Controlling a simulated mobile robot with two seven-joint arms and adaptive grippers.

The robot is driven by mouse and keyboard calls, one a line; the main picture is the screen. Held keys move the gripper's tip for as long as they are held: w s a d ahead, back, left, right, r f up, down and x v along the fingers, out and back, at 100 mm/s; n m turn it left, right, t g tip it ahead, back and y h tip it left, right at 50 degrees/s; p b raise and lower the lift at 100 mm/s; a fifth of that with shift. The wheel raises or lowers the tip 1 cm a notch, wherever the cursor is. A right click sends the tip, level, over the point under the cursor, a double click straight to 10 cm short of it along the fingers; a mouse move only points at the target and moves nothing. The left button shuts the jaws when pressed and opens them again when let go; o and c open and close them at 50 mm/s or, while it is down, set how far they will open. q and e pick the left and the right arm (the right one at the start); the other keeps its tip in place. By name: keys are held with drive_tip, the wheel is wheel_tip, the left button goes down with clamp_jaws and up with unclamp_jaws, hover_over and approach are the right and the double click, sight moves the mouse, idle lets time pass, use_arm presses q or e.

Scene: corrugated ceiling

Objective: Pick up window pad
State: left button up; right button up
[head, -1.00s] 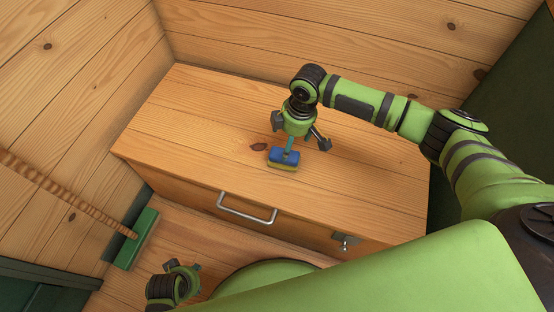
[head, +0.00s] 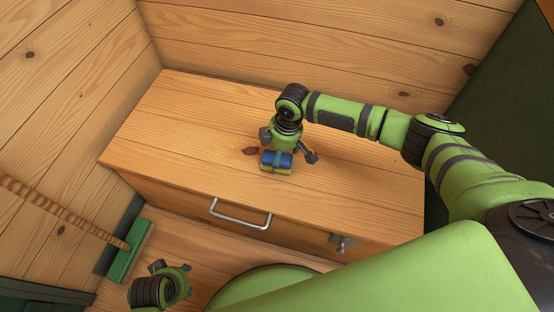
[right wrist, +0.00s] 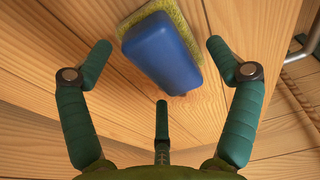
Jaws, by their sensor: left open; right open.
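The window pad (head: 276,166) has a blue top and a yellow base. It lies on the wooden chest lid, and fills the upper middle of the right wrist view (right wrist: 162,55). My right gripper (head: 288,150) is just above it in the head view, fingers spread. In the right wrist view its three teal fingers are open, with the pad lying between and beyond them; I see no finger closed on it. Contact cannot be told. My left gripper (head: 171,268) is open and empty, low at the left, apart from the chest.
The wooden chest (head: 180,115) has a metal handle (head: 240,217) and a latch (head: 342,243) on its front. A green broom (head: 128,252) with a brown shaft leans at the left. Plank walls stand behind and left. The lid left of the pad is clear.

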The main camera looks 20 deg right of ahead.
drive_tip(key=shift+f, duration=0.15)
drive_tip(key=shift+c, duration=0.4)
drive_tip(key=c, duration=1.2)
